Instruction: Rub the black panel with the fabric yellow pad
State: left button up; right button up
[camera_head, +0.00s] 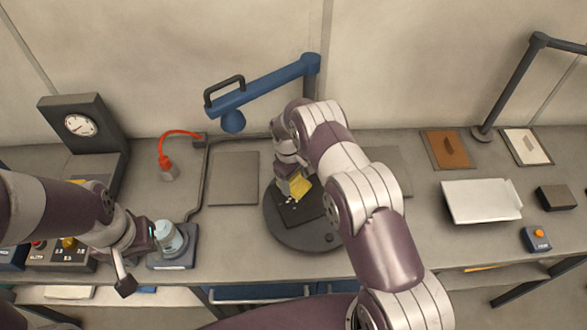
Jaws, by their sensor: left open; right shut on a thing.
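The black panel (301,211) lies on a round dark turntable (285,235) in the middle of the bench, with a few pale specks on it. My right gripper (293,184) is shut on the yellow pad (299,187) and holds it at the upper part of the panel. Whether the pad touches the panel is hard to tell. My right arm hides the right side of the turntable. My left gripper (140,262) is open at the lower left, beside a clear jar-like object (169,238) on a dark base, well apart from the panel.
A blue arm with a black handle (262,87) reaches over the bench behind the turntable. A gauge stand (82,127) and a red cable plug (166,165) are at left. A white tray (481,201), a brown board (448,149) and a small blue box (537,239) are at right.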

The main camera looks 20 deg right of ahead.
aim_at(298, 198)
jog(key=shift+s+r+p, duration=0.15)
jog(key=shift+s+p, duration=0.35)
jog(key=shift+s, duration=0.1)
jog(key=shift+s+a+p, duration=0.1)
jog(key=shift+s+p, duration=0.25)
jog(key=shift+s, duration=0.2)
jog(key=shift+s+a, duration=0.1)
jog(key=shift+s, duration=0.45)
jog(key=shift+s+a+p, duration=0.1)
jog(key=shift+s+p, duration=0.85)
jog(key=shift+s+a+p, duration=0.2)
jog(key=shift+s+p, duration=0.5)
jog(key=shift+s, duration=0.8)
jog(key=shift+s+a+f, duration=0.15)
jog(key=shift+s+f, duration=0.1)
jog(key=shift+s, duration=0.45)
